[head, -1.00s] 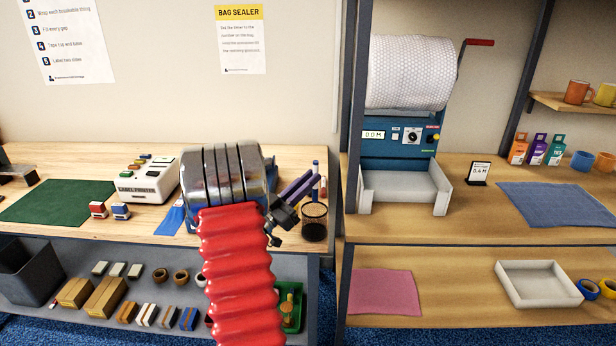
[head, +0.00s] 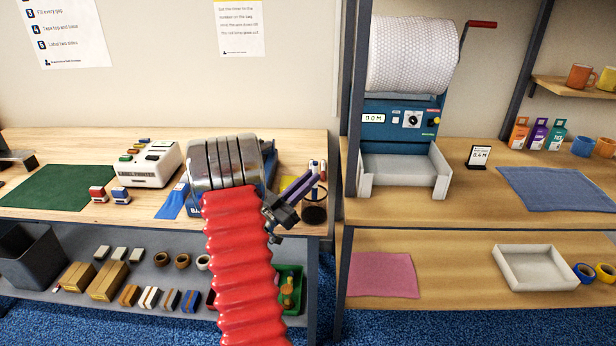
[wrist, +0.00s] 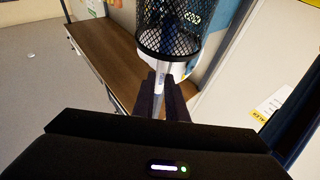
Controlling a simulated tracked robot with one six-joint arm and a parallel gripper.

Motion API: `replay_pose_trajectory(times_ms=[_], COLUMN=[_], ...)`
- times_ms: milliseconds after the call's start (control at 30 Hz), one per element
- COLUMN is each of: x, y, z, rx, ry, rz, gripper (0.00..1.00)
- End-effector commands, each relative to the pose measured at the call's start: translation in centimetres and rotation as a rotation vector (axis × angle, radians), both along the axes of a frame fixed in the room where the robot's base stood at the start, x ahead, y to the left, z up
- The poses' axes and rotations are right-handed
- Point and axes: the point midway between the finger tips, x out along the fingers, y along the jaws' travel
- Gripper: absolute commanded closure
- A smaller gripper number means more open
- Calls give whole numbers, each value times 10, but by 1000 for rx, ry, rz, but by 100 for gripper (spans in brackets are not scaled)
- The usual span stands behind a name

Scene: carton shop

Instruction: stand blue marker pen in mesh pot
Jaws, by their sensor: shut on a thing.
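The blue marker pen (wrist: 161,76) is white with a blue print. In the wrist view my gripper (wrist: 161,88) is shut on it, and its shaft runs up towards the rim of the black mesh pot (wrist: 158,46). In the head view the mesh pot (head: 315,215) stands near the right front corner of the left bench. My gripper (head: 308,178) is beside and above the pot, its fingers pointing up and right. Upright pens with blue and red ends show over the pot. I cannot tell whether the held pen's lower end is inside the rim.
The label printer (head: 149,164), two stamps (head: 98,194) and a green mat (head: 58,187) lie on the left bench. A grey shelf post (head: 353,130) stands just right of the pot. Below the bench is a shelf with boxes and tape rolls.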

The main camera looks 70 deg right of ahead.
Motion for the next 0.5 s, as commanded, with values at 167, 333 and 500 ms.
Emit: replay_pose_trajectory(times_ms=[167,333,500], x=[0,0,0], y=[0,0,0], z=[-11,-19,-22], rx=[1,2,0], ry=[1,1,0], rz=[1,1,1], gripper=[100,100,100])
